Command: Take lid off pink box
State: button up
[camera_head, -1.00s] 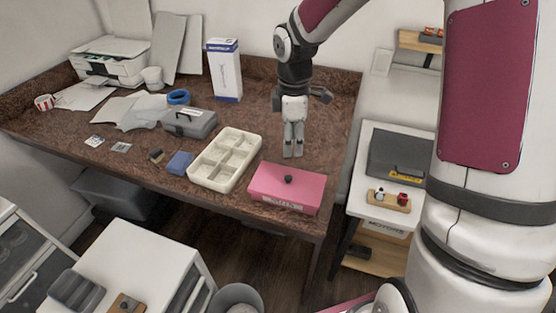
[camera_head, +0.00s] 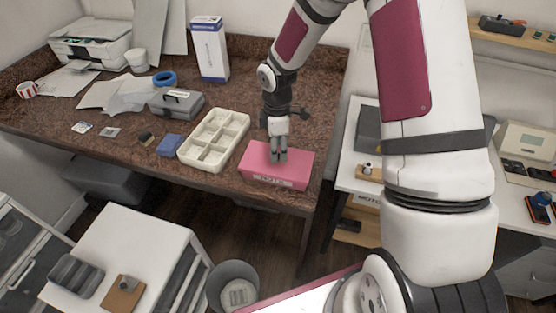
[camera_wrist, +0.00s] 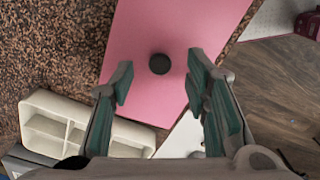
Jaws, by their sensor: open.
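The pink box (camera_head: 275,165) sits on the brown table near its front right corner, with its lid on. In the wrist view the pink lid (camera_wrist: 165,28) fills the upper middle, with a round black knob (camera_wrist: 160,64) on it. My gripper (camera_wrist: 156,85) is open above the lid. The knob shows between and slightly beyond its two fingertips, with clear space on both sides. In the head view my gripper (camera_head: 278,158) points down over the box and hides the knob. I cannot tell the exact height of the fingertips above the lid.
A cream divided tray (camera_head: 214,140) stands just left of the box, with a blue block (camera_head: 170,145) and a grey case (camera_head: 176,102) farther left. The table's front and right edges are close to the box. Bare table lies behind the box.

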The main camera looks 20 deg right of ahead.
jog(key=shift+f, duration=1.15)
grip_shut()
jog(key=shift+r, duration=0.1)
